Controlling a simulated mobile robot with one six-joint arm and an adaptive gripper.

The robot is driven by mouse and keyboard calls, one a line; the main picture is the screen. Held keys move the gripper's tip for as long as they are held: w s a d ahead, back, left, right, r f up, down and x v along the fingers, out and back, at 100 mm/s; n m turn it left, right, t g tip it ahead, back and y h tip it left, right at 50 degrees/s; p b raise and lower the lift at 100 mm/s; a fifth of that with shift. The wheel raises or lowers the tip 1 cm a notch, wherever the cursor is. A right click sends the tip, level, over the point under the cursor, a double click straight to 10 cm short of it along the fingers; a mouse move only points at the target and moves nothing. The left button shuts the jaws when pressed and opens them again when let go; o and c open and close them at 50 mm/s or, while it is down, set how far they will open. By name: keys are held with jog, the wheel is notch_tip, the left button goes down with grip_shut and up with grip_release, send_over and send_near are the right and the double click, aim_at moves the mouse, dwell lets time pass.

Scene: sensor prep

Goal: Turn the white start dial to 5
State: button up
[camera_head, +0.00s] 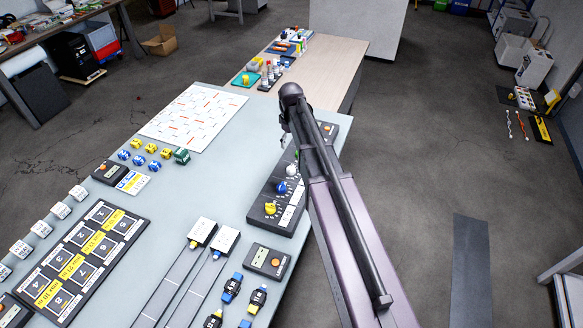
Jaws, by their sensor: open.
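The white start dial (291,170) stands on a long dark dial panel (258,218), near the right edge of the grey table. It is small here, and I cannot read its pointer or scale. A blue dial (282,187) and a yellow dial (270,209) sit nearer on the same panel. My arm crosses the panel's right side and hides part of its far half. My gripper (285,140) shows only as a small part beside the arm's far end, beyond the white dial in the picture. It is open and apart from the dial. Most of it is hidden.
A small box with an orange button (269,261) and two sliders with white blocks (203,231) lie left of my arm. Yellow and blue cubes (138,159), a patterned sheet (193,117) and a numbered board (85,258) are farther left. A wooden table (342,60) adjoins behind.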

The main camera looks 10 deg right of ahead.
aim_at(291, 167)
jog(key=shift+f, duration=0.1)
notch_tip(291, 167, down, 14)
jog(key=b, duration=1.3)
jog(key=shift+r+b, duration=0.2)
jog(key=shift+b, duration=0.2)
jog(key=c, duration=1.2)
